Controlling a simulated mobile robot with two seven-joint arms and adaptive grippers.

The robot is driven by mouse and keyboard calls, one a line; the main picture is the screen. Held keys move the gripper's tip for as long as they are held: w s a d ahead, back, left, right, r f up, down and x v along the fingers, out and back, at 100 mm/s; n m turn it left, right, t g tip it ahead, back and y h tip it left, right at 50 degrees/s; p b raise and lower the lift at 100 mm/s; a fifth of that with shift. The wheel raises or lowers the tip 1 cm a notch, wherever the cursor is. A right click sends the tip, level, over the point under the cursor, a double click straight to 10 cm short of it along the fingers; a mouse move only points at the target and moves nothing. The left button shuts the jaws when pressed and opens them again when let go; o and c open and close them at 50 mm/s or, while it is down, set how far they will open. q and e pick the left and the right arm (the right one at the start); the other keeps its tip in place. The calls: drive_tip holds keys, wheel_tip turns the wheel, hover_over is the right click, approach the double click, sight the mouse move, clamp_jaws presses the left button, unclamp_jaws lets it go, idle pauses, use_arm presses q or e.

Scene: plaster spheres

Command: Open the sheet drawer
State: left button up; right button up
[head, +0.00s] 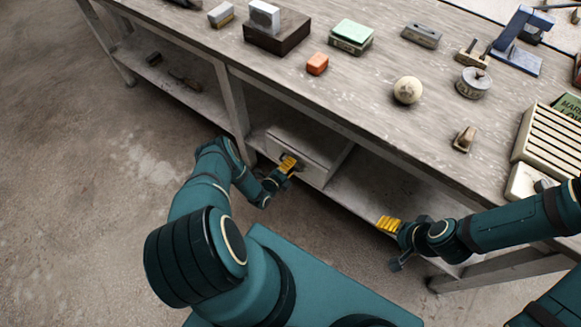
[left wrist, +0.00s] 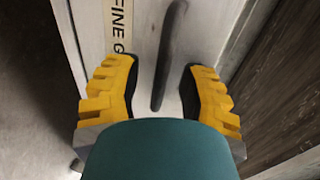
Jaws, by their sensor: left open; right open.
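The sheet drawer (head: 310,172) is a pale box front under the workbench top in the head view; it looks shut. In the left wrist view its pale front (left wrist: 200,30) carries a dark bar handle (left wrist: 168,55) and a label reading "FINE G", cut off by my gripper. My left gripper (head: 288,165) is at the drawer front. In the left wrist view its yellow fingers (left wrist: 160,92) are open, one on each side of the handle, apart from it. My right gripper (head: 388,224) is open and empty near the bench's front edge, right of the drawer.
A bench leg (head: 232,105) stands left of the drawer. The floor (head: 80,200) at left is clear.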

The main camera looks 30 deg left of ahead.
use_arm(q)
drive_tip(key=shift+o, duration=0.2)
drive_tip(key=shift+w, duration=0.2)
clamp_jaws()
drive_tip(key=shift+s, duration=0.1)
